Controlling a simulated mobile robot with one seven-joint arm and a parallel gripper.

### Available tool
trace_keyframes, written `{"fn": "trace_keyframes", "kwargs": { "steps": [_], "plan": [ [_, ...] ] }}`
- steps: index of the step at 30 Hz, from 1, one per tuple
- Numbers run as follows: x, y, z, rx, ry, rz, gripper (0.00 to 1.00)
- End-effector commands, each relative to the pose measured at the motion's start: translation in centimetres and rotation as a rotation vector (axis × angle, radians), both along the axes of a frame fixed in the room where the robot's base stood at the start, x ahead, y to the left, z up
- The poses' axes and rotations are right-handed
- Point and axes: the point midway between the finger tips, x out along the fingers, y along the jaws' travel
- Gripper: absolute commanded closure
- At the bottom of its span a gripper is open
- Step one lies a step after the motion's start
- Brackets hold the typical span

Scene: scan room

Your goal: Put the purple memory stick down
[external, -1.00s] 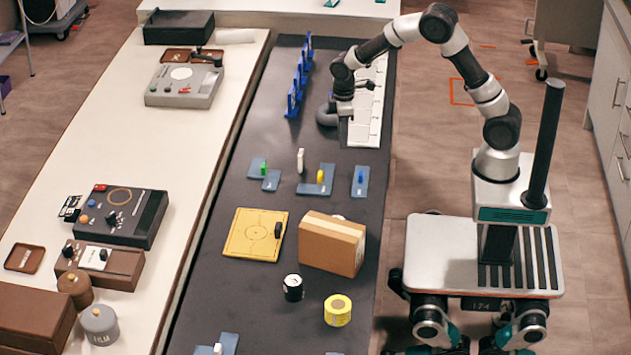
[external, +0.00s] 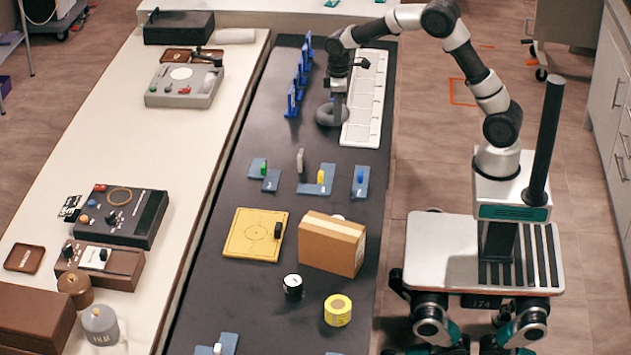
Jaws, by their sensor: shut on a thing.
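My gripper (external: 338,103) points down at the far part of the dark bench, by the left edge of a white compartment tray (external: 376,90). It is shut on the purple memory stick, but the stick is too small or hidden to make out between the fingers. A grey ring-shaped thing (external: 325,117) lies just below and left of the fingertips. I cannot tell how high the fingertips are above the bench.
Blue uprights (external: 299,82) stand in a row to the left. Nearer are slate-blue holders (external: 271,184) with small coloured pieces, a yellow board (external: 245,240), a cardboard box (external: 331,244) and a yellow tape roll (external: 338,311).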

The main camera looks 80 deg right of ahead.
Motion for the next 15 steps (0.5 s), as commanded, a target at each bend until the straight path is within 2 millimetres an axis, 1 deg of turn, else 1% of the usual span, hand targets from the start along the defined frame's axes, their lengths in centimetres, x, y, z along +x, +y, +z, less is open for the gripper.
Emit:
{"fn": "trace_keyframes", "kwargs": {
  "steps": [1, 3, 6, 8, 12, 15],
  "plan": [
    [0.7, -1.3, 0.0, 0.000, 0.000, -0.040, 1.00],
    [1.3, -2.6, -0.1, 0.001, 0.001, -0.086, 1.00],
    [1.7, -3.6, -0.7, 0.002, 0.002, -0.122, 1.00],
    [1.8, -3.7, -1.5, 0.002, 0.003, -0.128, 1.00],
    [1.7, -3.6, -4.0, 0.002, 0.004, -0.127, 1.00],
    [1.8, -3.6, -5.1, 0.002, 0.003, -0.126, 1.00]
  ]
}}
